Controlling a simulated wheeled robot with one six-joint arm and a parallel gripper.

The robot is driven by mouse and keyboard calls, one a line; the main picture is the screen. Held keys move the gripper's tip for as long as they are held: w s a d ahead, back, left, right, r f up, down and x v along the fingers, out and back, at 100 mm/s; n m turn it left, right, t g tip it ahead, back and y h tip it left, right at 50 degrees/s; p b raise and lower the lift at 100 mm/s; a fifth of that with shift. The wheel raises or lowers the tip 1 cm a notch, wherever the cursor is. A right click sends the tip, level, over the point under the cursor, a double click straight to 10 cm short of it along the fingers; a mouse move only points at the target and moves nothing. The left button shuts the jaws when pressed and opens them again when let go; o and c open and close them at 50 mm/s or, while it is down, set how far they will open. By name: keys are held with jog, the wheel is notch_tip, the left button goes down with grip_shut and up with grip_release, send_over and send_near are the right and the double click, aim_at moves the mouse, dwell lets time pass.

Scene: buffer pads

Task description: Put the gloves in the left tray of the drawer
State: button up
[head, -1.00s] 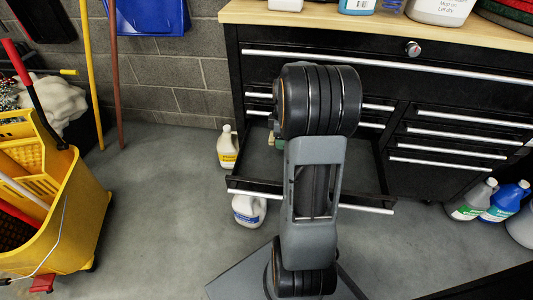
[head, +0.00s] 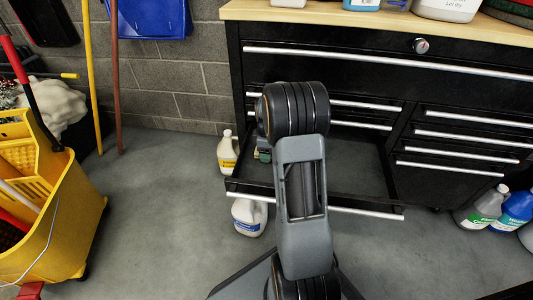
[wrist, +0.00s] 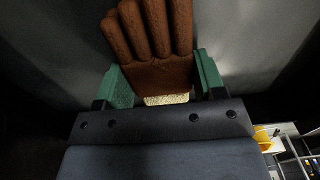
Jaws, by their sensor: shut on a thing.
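A brown glove (wrist: 150,35) with its fingers pointing up is between the green fingers of my gripper (wrist: 158,75) in the wrist view. A pale yellowish patch shows at its lower edge; I cannot tell whether it is part of the glove. In the head view my gripper is mostly hidden behind my arm, with a bit of green showing (head: 264,154) over the left part of the open drawer (head: 355,165). The glove cannot be made out there. The drawer's right part looks empty and dark; my arm covers much of the left, and no tray divider is visible.
The black cabinet (head: 340,72) has several shut drawers. A bottle (head: 227,151) stands left of the open drawer and a white jug (head: 249,215) by its front left corner. More bottles (head: 481,208) stand at right. A yellow mop bucket (head: 70,215) stands left, with clear floor between.

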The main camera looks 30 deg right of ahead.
jog(key=shift+f, duration=0.1)
jog(key=o, duration=0.9)
jog(key=shift+o, duration=0.2)
notch_tip(320, 180, up, 11)
jog(key=p, duration=0.5)
jog(key=s+a+r+m+t, duration=0.1)
jog(key=s+a+r+m, duration=0.4)
jog(key=a, duration=0.6)
jog(key=s+a+m+t, duration=0.1)
jog(key=s+a+m, duration=0.3)
jog(key=s+a, duration=0.4)
jog(key=shift+s+a+r+t, duration=0.4)
jog(key=shift+s, duration=1.65)
